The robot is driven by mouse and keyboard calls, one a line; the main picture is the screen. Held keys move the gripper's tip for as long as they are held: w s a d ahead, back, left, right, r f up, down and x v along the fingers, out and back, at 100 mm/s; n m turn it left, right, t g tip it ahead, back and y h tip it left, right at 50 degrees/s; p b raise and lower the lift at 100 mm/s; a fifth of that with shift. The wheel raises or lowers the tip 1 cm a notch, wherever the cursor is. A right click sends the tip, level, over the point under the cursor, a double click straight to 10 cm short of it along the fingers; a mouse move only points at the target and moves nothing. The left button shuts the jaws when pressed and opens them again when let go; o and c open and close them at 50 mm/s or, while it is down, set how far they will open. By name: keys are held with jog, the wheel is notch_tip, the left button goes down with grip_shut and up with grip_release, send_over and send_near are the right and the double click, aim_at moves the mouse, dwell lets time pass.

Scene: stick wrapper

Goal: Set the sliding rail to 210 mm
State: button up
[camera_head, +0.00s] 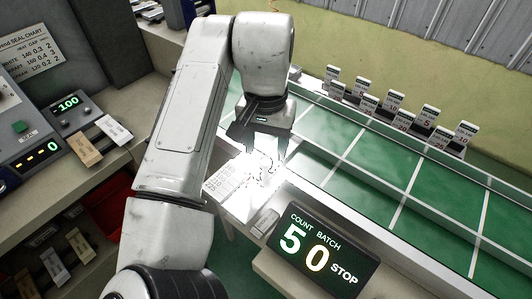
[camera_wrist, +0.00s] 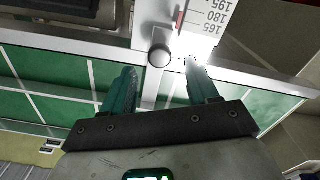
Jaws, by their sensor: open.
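The sliding rail's round grey knob (camera_wrist: 160,55) shows in the wrist view on a pale metal bar. Beside it is a white scale (camera_wrist: 212,18) with the numbers 165, 180 and 195. A red pointer (camera_wrist: 179,20) lies at the scale's left edge, roughly level with 180; the exact reading is unclear. My gripper (camera_wrist: 160,85) is open and empty, its two fingers apart, with the knob just beyond the fingertips and between them in the picture. In the head view my gripper (camera_head: 256,148) hangs over the near edge of the green conveyor, by the scale plate (camera_head: 222,187); bright glare hides the knob.
The green conveyor (camera_head: 375,180) runs to the right with white dividers. A display (camera_head: 322,250) reading COUNT BATCH 50 STOP stands close to the right of the scale. Several labelled cards (camera_head: 395,100) line the far side. A control panel (camera_head: 25,135) is at left.

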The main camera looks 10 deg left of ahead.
aim_at(265, 161)
jog(key=shift+f, duration=1.85)
jog(key=shift+c, duration=0.2)
grip_shut()
